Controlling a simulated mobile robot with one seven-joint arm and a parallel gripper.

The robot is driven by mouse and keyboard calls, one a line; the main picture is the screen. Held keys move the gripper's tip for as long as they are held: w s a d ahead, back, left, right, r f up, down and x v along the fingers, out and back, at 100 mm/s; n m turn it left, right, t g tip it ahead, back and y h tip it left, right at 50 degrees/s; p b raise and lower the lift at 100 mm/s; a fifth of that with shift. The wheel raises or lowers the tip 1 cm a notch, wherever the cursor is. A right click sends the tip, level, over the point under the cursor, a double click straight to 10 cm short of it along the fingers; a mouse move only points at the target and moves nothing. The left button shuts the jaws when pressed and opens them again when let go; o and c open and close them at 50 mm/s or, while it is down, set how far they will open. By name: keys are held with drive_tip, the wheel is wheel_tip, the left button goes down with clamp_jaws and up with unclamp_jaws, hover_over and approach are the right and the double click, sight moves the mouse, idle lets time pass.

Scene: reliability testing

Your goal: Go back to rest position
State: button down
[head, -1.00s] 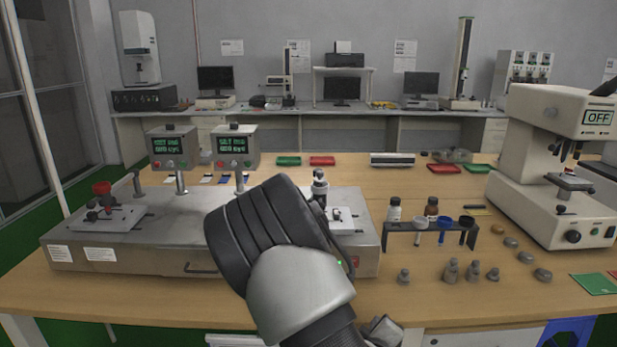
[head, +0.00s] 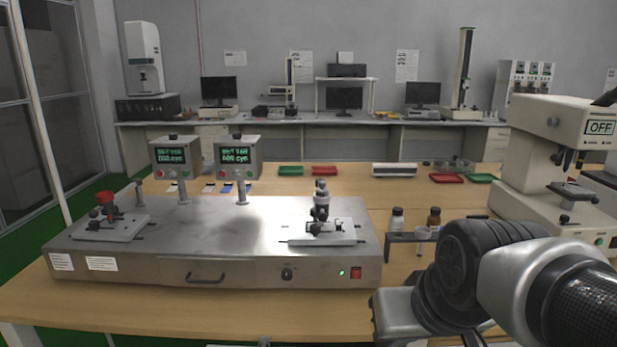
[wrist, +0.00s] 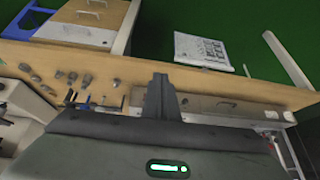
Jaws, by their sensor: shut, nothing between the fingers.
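My gripper (wrist: 161,97) shows in the wrist view as a dark pair of fingers pressed together, with nothing between them. It points over the front edge of the wooden bench (wrist: 142,83). In the head view my arm reaches in from the lower right, in front of the bench. The fingers cannot be made out there.
A grey two-station tester (head: 240,265) stands on the bench at left, with two display boxes (head: 238,157). A white machine (head: 535,150) marked OFF stands at right. A small bottle rack (head: 400,237) is partly hidden behind my arm. Small grey weights (wrist: 72,78) lie near the edge.

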drive_tip(key=s+r+p, duration=0.2)
drive_tip(key=r+p, duration=0.8)
drive_tip(key=r, duration=0.1)
drive_tip(key=s+d+r+p, duration=0.1)
drive_tip(key=s+r+p, duration=0.1)
drive_tip(key=r+p, duration=0.9)
drive_tip(key=shift+s+r+m+h, duration=0.15)
drive_tip(key=shift+r+m+h, duration=0.15)
drive_tip(key=shift+r, duration=0.35)
